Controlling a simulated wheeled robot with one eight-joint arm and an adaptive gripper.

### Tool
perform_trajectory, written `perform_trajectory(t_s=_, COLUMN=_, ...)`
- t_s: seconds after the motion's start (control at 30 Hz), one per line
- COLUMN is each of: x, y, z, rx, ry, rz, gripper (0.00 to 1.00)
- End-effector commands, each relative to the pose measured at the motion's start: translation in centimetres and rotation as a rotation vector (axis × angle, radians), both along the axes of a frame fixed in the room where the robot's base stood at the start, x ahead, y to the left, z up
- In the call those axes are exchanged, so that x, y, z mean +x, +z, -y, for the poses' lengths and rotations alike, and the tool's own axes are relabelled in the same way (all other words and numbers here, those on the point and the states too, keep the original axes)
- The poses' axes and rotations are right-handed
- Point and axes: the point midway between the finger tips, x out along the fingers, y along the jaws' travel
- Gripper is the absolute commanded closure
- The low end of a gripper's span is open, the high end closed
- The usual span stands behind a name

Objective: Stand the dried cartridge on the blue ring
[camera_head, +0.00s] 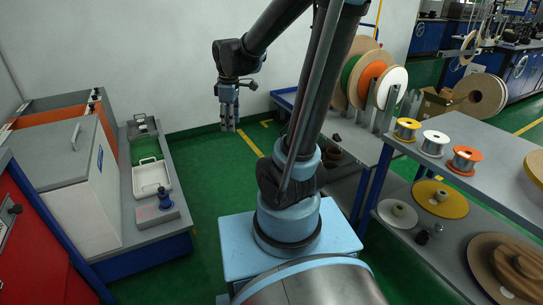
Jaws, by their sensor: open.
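My gripper (229,127) hangs pointing down from the raised arm, in front of the pale wall, above the green floor. It is open and I see nothing between its fingers. On the left bench stands a small dark blue upright piece (164,199) with a wider blue foot, near the bench's front end. It is too small to tell whether this is the cartridge, the blue ring, or both together. My gripper is well apart from it, up and to its right. I cannot make out another cartridge or ring for certain.
The left bench holds a white tray (151,179), a green tray (144,150) and a pinkish pad (147,213). A grey lidded cabinet (75,185) stands left of it. Spools, including a yellow one (406,129), stand on the right shelf.

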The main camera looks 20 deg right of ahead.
Motion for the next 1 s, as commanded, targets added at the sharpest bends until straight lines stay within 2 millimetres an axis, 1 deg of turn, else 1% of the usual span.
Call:
perform_trajectory(t_s=0.03, x=-1.2, y=0.1, z=1.0, rx=0.006, ry=-0.059, rz=0.002, gripper=0.56)
perform_trajectory(t_s=0.2, x=-4.6, y=0.2, z=3.8, rx=0.028, ry=-0.271, rz=0.01, gripper=0.56)
perform_trajectory(t_s=0.37, x=-7.9, y=-0.3, z=6.1, rx=0.052, ry=-0.47, rz=0.019, gripper=0.56)
perform_trajectory(t_s=0.5, x=-10.7, y=-1.1, z=7.8, rx=0.074, ry=-0.644, rz=0.027, gripper=0.56)
perform_trajectory(t_s=0.7, x=-14.5, y=-2.8, z=9.7, rx=0.108, ry=-0.889, rz=0.04, gripper=0.56)
perform_trajectory(t_s=0.8, x=-16.0, y=-3.8, z=10.3, rx=0.124, ry=-0.998, rz=0.046, gripper=0.56)
perform_trajectory(t_s=0.93, x=-17.4, y=-4.8, z=10.9, rx=0.139, ry=-1.103, rz=0.05, gripper=0.56)
perform_trajectory(t_s=1.0, x=-17.8, y=-5.1, z=10.8, rx=0.145, ry=-1.138, rz=0.052, gripper=0.56)
